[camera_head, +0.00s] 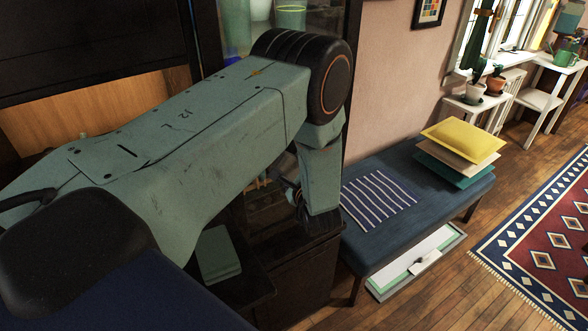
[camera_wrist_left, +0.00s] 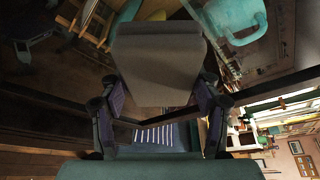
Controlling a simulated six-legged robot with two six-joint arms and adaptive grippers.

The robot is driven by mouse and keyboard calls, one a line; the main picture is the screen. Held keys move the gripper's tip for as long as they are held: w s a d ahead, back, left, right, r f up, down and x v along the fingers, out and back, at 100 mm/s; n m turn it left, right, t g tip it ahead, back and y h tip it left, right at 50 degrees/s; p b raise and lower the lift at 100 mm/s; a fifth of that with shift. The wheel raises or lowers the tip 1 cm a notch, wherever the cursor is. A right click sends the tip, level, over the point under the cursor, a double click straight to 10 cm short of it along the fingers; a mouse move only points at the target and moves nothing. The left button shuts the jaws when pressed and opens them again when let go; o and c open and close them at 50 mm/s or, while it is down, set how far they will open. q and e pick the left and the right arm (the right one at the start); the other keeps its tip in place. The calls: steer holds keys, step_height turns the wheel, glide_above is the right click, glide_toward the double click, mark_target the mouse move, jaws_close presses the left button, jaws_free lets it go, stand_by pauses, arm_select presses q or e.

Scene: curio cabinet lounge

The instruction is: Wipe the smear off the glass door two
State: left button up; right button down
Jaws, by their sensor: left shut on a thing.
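My left gripper (camera_head: 292,196) is mostly hidden behind my own forearm in the head view, low in front of the dark cabinet. In the left wrist view, its two fingers (camera_wrist_left: 160,98) are shut on a grey-brown block-like pad (camera_wrist_left: 160,68). A glass pane of the cabinet (camera_head: 325,18) shows at the top of the head view, with cups or jars behind it. My arm covers much of the cabinet front. I cannot make out a smear or tell which door is door two. My right gripper is not in view.
A blue bench (camera_head: 400,165) stands right of the cabinet, with a striped cloth (camera_head: 378,197) and stacked cushions (camera_head: 462,141) on it. A framed panel (camera_head: 415,262) lies below it. A green book-like thing (camera_head: 217,254) lies on a low dark surface.

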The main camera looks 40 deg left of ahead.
arm_select(q)
step_height(320, 180, down, 8)
steer(key=b, duration=0.5)
steer(key=shift+b, duration=0.3)
stand_by(0.3)
steer(key=shift+r, duration=0.1)
steer(key=s+d+p, duration=0.1)
steer(key=s+d, duration=0.1)
steer(key=d, duration=0.3)
steer(key=shift+s+d, duration=0.15)
steer(key=shift+d, duration=0.15)
stand_by(0.4)
steer(key=d, duration=0.1)
steer(key=s+d, duration=0.1)
steer(key=shift+s+d+p, duration=0.1)
steer(key=shift+d+p, duration=0.25)
steer(key=shift+d, duration=0.05)
